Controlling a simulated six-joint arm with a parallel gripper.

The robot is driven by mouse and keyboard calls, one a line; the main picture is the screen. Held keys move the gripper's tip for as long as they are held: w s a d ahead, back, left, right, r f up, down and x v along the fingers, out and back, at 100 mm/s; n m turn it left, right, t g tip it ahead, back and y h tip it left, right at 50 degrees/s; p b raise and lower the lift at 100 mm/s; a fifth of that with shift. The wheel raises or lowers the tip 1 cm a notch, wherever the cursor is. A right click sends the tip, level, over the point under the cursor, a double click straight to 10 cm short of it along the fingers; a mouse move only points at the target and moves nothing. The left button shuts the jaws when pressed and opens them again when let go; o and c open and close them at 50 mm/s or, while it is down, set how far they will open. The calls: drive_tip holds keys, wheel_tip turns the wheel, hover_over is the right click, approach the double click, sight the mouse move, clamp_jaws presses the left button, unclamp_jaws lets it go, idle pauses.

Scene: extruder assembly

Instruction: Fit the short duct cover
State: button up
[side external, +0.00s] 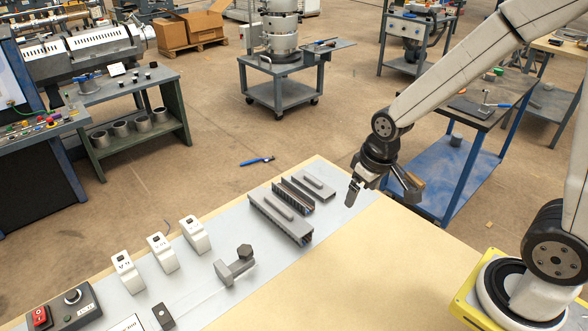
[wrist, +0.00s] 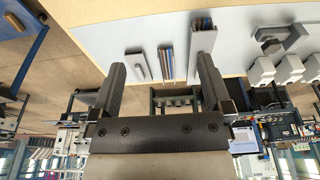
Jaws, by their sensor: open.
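The short duct cover (side external: 317,183), a grey strip with a raised grip bar, lies at the panel's far end; it also shows in the wrist view (wrist: 137,66). Beside it is the short slotted duct (side external: 293,195), open on top, with coloured wires visible inside in the wrist view (wrist: 166,64). A longer grey duct (side external: 281,220) with a lid and grip bar on it stands on the other side of the short duct. My gripper (side external: 380,192) is open and empty, above and to the right of the cover, its two fingers apart.
White breakers (side external: 162,252) and a grey bracket-like part (side external: 235,265) stand on the light panel (side external: 205,290) farther left. A control box (side external: 66,309) is at the near left. The beige table (side external: 350,270) is clear to the right of the panel.

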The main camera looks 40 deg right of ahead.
drive_tip(key=w+d+f+g, duration=0.1)
drive_tip(key=w+d+f, duration=0.15)
drive_tip(key=w, duration=0.95)
drive_tip(key=g, duration=0.1)
hover_over(313, 179)
drive_tip(key=f, duration=0.5)
drive_tip(key=shift+s+a, duration=0.15)
drive_tip(key=shift+s, duration=0.1)
drive_tip(key=shift+w+f, duration=0.2)
drive_tip(key=shift+f, duration=0.1)
drive_tip(key=shift+f, duration=1.2)
drive_tip(key=shift+f, duration=0.1)
drive_tip(key=shift+d+f, duration=0.15)
drive_tip(key=shift+f, duration=1.1)
drive_tip(key=shift+d+f, duration=0.1)
drive_tip(key=shift+f, duration=1.15)
